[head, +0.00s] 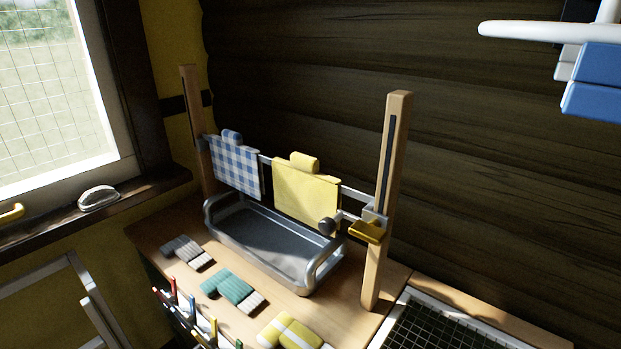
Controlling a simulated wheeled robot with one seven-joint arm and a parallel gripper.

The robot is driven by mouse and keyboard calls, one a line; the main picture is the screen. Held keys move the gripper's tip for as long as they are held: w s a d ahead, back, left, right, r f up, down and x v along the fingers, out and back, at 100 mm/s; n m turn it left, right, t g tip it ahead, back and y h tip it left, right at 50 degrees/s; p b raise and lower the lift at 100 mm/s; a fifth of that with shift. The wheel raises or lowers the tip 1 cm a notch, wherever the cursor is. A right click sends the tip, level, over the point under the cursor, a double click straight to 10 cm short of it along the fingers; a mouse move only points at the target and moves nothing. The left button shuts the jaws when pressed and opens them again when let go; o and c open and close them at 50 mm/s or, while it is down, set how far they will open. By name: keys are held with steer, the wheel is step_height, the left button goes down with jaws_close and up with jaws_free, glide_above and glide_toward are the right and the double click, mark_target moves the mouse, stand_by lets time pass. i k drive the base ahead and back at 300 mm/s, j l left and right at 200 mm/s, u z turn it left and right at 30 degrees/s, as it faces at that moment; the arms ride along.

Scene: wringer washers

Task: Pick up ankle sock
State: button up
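Two small folded sock-like pieces lie flat on the wooden table. One is grey with a paler ribbed end (188,251), at the left front. The other is teal with a pale ribbed end (233,287), nearer the middle. I cannot tell for sure which is the ankle sock. A white and blue part at the top right, cut by the picture edge, looks like my gripper (590,85). It is high up and well away from both pieces. Its fingertips cannot be made out clearly, nor any gap between them.
A metal tray (301,289) stands behind the pieces, under a roller frame with wooden posts (386,200). A blue checked cloth (235,166) and a yellow cloth (304,192) hang there. A folded yellow piece (290,331) lies at the front. Coloured pegs (192,304) line the front edge.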

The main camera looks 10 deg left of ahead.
mark_target(193, 255)
steer(key=i+j, duration=0.1)
steer(key=j, duration=0.35)
steer(key=i+j+u, duration=0.15)
steer(key=j, duration=0.25)
steer(key=i+j, duration=0.15)
steer(key=j, duration=0.25)
steer(key=i+j+u, duration=0.2)
steer(key=i+j, duration=0.35)
steer(key=j, duration=0.2)
steer(key=i+j+u, duration=0.15)
steer(key=i+j, duration=0.4)
steer(key=j, duration=0.05)
